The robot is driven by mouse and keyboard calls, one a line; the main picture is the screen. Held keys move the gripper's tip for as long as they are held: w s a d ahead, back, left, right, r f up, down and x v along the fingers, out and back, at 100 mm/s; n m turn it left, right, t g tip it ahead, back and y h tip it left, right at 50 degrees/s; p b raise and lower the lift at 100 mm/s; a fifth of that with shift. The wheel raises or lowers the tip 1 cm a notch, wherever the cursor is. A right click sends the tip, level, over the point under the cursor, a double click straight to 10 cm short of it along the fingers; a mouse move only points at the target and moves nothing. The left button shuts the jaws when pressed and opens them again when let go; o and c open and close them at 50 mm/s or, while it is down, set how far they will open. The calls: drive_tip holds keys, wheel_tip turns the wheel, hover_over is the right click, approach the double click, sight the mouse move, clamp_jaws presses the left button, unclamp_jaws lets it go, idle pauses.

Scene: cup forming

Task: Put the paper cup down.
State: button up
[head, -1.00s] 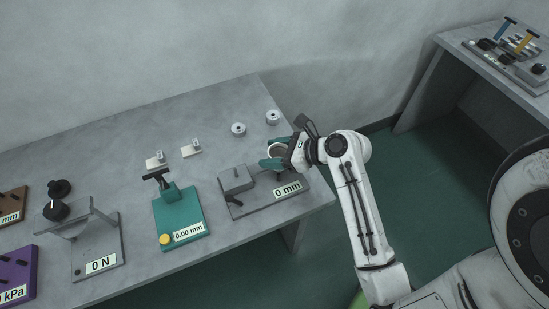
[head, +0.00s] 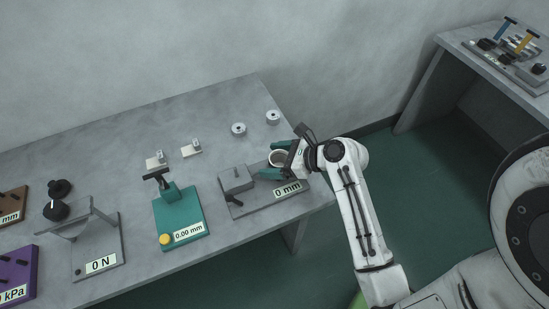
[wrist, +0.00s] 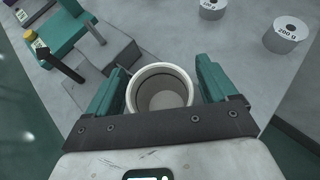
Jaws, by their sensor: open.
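The paper cup (wrist: 160,92) is white with a rolled rim and an open top. It stands upright between the two teal fingers of my gripper (wrist: 159,90) in the wrist view, with a gap at each side. In the head view the cup (head: 279,157) is at the right end of the grey gauge marked "0 mm" (head: 262,206), beside its grey block (head: 236,179). My gripper (head: 281,159) is open around the cup there. The cup's base is hidden, so what it rests on is not clear.
Two round weights (head: 239,129) (head: 273,117) stand behind the cup; one reads "200 g" in the wrist view (wrist: 286,35). A teal gauge (head: 180,217) is to the left. The table's right edge is close to my gripper.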

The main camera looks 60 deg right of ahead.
drive_tip(key=shift+r, duration=0.15)
drive_tip(key=v, duration=1.2)
idle(0.3)
